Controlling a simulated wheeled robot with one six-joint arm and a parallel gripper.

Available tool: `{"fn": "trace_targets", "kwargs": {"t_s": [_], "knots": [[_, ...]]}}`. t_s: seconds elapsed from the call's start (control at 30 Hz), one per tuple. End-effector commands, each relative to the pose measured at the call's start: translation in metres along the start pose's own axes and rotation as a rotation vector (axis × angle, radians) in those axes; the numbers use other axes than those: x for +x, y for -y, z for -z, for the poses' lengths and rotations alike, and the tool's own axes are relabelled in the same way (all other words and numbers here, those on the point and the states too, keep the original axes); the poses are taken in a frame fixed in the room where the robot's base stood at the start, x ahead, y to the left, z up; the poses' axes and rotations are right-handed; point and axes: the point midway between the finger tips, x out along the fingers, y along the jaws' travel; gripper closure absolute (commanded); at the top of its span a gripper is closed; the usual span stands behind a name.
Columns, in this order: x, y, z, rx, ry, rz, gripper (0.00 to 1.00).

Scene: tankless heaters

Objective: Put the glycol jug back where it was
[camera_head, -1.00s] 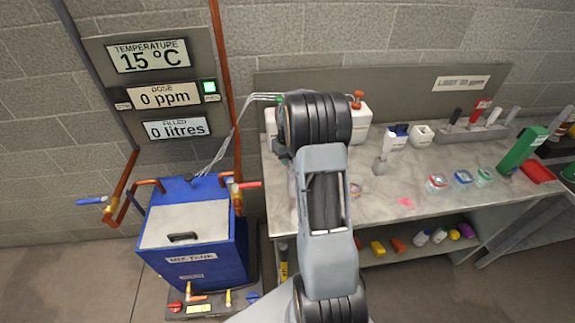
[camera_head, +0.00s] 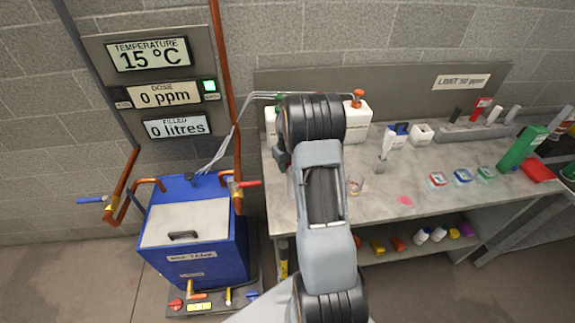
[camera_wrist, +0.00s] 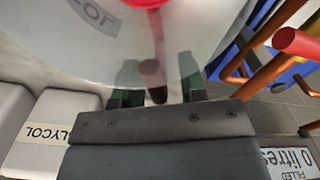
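A large pale jug surface with a partly visible label ending "COL" (camera_wrist: 95,16) fills the upper left of the wrist view, very close to my gripper (camera_wrist: 160,85). A red part shows at the top edge. A dark reddish cylinder (camera_wrist: 152,80) lies between the two spread fingers; I cannot tell if they press on it. A GLYCOL label (camera_wrist: 42,130) shows on a pale surface at lower left. In the head view my arm hides the gripper. A white jug with an orange-red cap (camera_head: 357,118) stands on the bench behind the arm.
The blue mix tank (camera_head: 195,240) stands left of the bench, with copper pipes and red-handled valves around it. The display panel (camera_head: 155,85) reads 0 ppm and 0 litres.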

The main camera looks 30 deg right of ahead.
Motion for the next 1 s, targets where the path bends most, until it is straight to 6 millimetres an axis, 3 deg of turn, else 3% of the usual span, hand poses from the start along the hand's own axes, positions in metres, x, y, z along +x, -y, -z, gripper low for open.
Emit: {"fn": "trace_targets", "kwargs": {"t_s": [0.37, 0.8, 1.0], "knots": [[-0.009, 0.0, 0.001, 0.0, -0.002, -0.001, 0.61], [-0.089, 0.0, 0.001, 0.0, -0.004, -0.002, 0.61], [-0.113, 0.0, 0.001, 0.0, -0.002, -0.001, 0.61]]}}
